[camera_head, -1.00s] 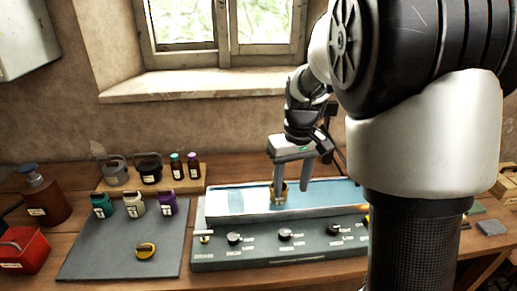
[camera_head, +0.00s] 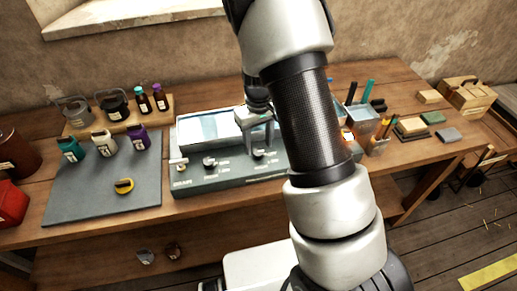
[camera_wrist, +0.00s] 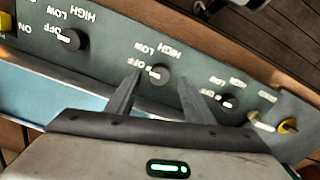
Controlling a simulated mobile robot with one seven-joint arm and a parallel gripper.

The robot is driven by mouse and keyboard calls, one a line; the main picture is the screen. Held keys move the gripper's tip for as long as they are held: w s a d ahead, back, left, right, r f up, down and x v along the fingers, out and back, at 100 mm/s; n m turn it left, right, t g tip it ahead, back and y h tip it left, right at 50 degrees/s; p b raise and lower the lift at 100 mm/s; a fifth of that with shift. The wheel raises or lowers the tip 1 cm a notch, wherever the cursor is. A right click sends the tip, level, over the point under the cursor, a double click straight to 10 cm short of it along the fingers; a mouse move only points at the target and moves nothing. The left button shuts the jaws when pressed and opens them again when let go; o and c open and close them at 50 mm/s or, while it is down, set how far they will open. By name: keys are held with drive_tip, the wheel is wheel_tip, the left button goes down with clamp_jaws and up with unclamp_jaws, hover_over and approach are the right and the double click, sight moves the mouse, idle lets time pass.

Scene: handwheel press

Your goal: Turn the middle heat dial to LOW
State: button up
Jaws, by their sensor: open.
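The dark control panel (camera_head: 230,178) with its heat dials runs along the front of a long blue-topped bath (camera_head: 205,127). The middle dial (camera_wrist: 160,74) is a black knob with a white pointer, aimed at OFF in the wrist view; it also shows in the head view (camera_head: 258,154). My gripper (camera_wrist: 159,80) is open, its two fingers apart on either side of the middle dial. I cannot tell whether they touch it. In the head view my gripper (camera_head: 261,146) stands at the panel, just above the dial.
Small pots and a yellow item (camera_head: 123,186) are on the grey mat (camera_head: 80,200). Sponges and blocks (camera_head: 432,118) lie at the right. My arm hides the panel's right end.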

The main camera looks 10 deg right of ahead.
sight(259, 152)
drive_tip(key=shift+f, duration=1.75)
drive_tip(key=c, duration=1.1)
drive_tip(key=shift+o, duration=0.2)
